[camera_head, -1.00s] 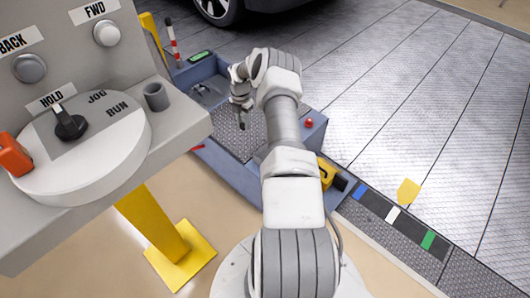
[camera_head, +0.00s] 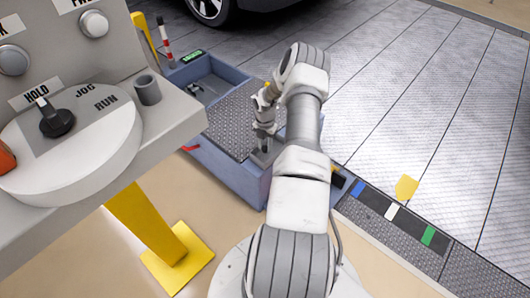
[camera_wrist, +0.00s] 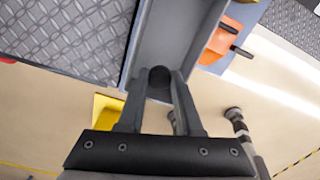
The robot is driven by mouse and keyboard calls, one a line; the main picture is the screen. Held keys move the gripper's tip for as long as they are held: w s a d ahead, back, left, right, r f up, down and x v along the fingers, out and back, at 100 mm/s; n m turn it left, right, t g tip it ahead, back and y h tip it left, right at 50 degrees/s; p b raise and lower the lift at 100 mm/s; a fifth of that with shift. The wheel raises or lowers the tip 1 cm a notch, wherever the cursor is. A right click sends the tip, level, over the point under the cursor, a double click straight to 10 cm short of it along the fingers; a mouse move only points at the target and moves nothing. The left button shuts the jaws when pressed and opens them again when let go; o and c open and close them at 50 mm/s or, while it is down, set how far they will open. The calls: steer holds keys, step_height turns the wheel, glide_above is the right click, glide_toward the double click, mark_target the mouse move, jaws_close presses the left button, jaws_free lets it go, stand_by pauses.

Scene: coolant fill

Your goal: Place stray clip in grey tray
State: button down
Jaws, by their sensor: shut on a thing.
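My gripper (camera_head: 264,147) points down over the near right part of the blue-grey bench, just right of the ribbed plate. In the wrist view my gripper (camera_wrist: 160,92) is shut on a small dark rounded piece, the clip (camera_wrist: 160,76), held between the fingertips. Most of the clip is hidden by the fingers, and it cannot be told apart in the head view. Beyond the clip lies a plain grey tray-like recess (camera_wrist: 183,35) with raised edges. I cannot tell whether the clip touches it.
A ribbed metal plate (camera_head: 235,120) lies left of my gripper. A blue-walled bin (camera_head: 222,73) with small items is behind it. The control console (camera_head: 165,125) stands at left. An orange part (camera_wrist: 222,40) with a black handle juts out at right.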

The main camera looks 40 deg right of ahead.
mark_target(265, 147)
steer(key=shift+f+b, duration=0.7)
steer(key=shift+f, duration=1.1)
steer(key=shift+f, duration=0.1)
steer(key=c, duration=0.9)
jaws_free()
steer(key=shift+o, duration=0.2)
step_height(265, 147, up, 12)
steer(key=p, duration=0.4)
